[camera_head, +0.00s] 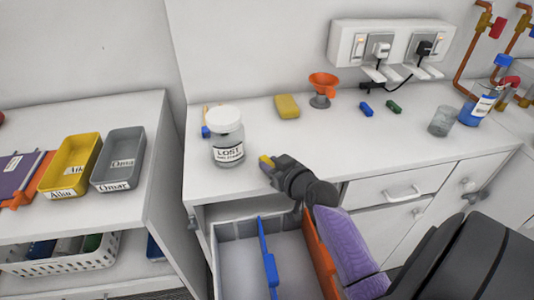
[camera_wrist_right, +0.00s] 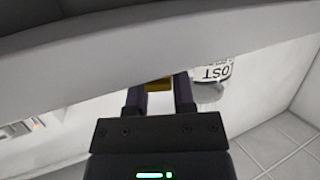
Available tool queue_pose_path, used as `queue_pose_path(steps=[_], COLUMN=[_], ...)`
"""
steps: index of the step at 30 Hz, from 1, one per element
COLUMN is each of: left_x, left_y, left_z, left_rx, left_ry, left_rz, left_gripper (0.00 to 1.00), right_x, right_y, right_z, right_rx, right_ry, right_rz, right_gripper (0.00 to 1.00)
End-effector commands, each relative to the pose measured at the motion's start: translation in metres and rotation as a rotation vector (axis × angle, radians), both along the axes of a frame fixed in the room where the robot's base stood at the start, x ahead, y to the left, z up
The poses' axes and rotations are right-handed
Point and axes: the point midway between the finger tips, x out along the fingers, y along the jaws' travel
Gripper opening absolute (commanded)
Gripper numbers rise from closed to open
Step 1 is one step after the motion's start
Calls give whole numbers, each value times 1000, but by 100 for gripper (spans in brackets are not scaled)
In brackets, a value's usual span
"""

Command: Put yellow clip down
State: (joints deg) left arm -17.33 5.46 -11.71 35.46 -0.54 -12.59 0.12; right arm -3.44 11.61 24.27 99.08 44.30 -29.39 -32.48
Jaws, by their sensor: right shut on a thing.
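The yellow clip (camera_head: 266,161) is between the fingertips of my right gripper (camera_head: 271,164), over the front edge of the white counter (camera_head: 400,142), right of the jar. Whether the clip touches the counter top is unclear. The clip also shows in the right wrist view (camera_wrist_right: 158,85), between the two dark fingers of my right gripper (camera_wrist_right: 159,90), which is shut on it. The fingers hide part of it. My left gripper is not in view.
A lidded jar labelled LOST (camera_head: 228,137) stands close left. Behind are a yellow block (camera_head: 287,106), orange funnel (camera_head: 323,84), blue piece (camera_head: 366,108) and green piece (camera_head: 394,106). An open drawer (camera_head: 236,229) lies below. Yellow (camera_head: 53,181) and grey (camera_head: 138,143) trays stand left.

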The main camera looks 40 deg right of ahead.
Motion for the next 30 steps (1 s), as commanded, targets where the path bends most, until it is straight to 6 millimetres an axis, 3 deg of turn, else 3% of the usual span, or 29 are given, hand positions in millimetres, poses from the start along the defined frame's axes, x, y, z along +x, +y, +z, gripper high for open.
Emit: queue_pose_path(steps=[9,20,21,24,26,30], left_x=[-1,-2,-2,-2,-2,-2], left_y=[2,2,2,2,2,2], left_z=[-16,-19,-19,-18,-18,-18], left_rx=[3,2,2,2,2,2], left_ry=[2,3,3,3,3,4], left_rz=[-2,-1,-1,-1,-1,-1], left_gripper=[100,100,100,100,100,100], right_x=[44,42,42,42,42,42], right_y=[-24,-24,-24,-24,-24,-24], right_z=[-1,-9,-9,-8,-8,-8], right_rx=[0,-1,-1,-1,-1,-1], right_ry=[-2,1,1,0,0,0], right_rz=[-1,-1,-1,-1,-1,-1], right_gripper=[0,0,35,56,66,66])
